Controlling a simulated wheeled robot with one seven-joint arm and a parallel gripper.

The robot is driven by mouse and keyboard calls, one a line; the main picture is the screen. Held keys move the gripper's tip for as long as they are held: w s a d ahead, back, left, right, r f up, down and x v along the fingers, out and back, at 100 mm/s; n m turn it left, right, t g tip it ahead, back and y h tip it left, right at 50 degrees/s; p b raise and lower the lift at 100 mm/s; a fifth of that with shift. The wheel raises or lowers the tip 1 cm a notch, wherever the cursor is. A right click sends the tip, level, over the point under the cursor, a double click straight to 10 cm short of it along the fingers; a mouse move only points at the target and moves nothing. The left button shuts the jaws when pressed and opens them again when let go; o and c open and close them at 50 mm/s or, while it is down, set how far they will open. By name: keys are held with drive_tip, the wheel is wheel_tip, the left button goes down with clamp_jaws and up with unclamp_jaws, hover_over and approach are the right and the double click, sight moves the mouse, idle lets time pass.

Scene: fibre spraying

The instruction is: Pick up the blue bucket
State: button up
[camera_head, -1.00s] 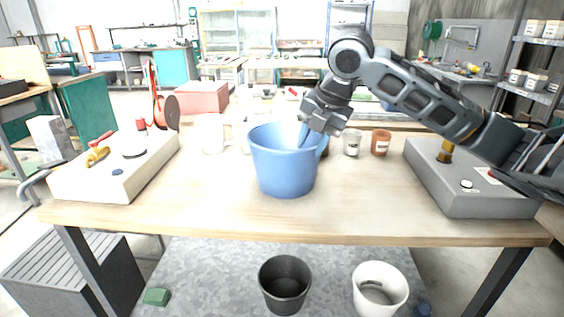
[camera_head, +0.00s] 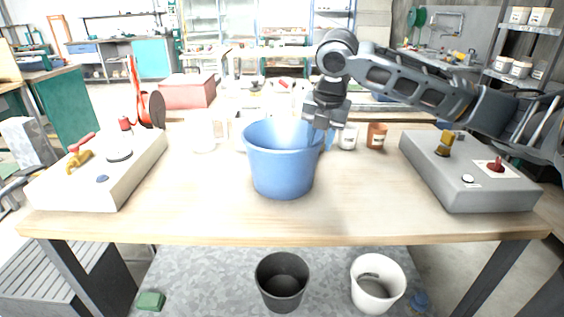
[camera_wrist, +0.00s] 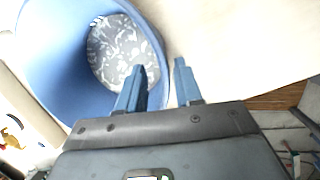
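The blue bucket (camera_head: 282,165) stands upright on the wooden table (camera_head: 215,215), near the middle. In the wrist view the bucket (camera_wrist: 55,60) shows from above, with a speckled grey surface at its bottom. My gripper (camera_head: 326,138) is at the bucket's right rim. In the wrist view my gripper (camera_wrist: 158,82) has its two blue fingers apart. One finger overlaps the bucket's inside and the other lies outside over the table, with the bucket's wall between them. The head view partly hides the finger contact.
A white control box (camera_head: 100,170) is at the left and a grey control box (camera_head: 470,180) at the right. A white cup (camera_head: 348,137) and a brown cup (camera_head: 376,135) stand right of the gripper. A black bucket (camera_head: 282,285) and a white bucket (camera_head: 377,290) are below the table's front.

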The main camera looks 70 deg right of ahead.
drive_tip(key=x, duration=0.4)
drive_tip(key=shift+d, duration=0.2)
clamp_jaws()
drive_tip(key=shift+w, duration=0.15)
idle(1.1)
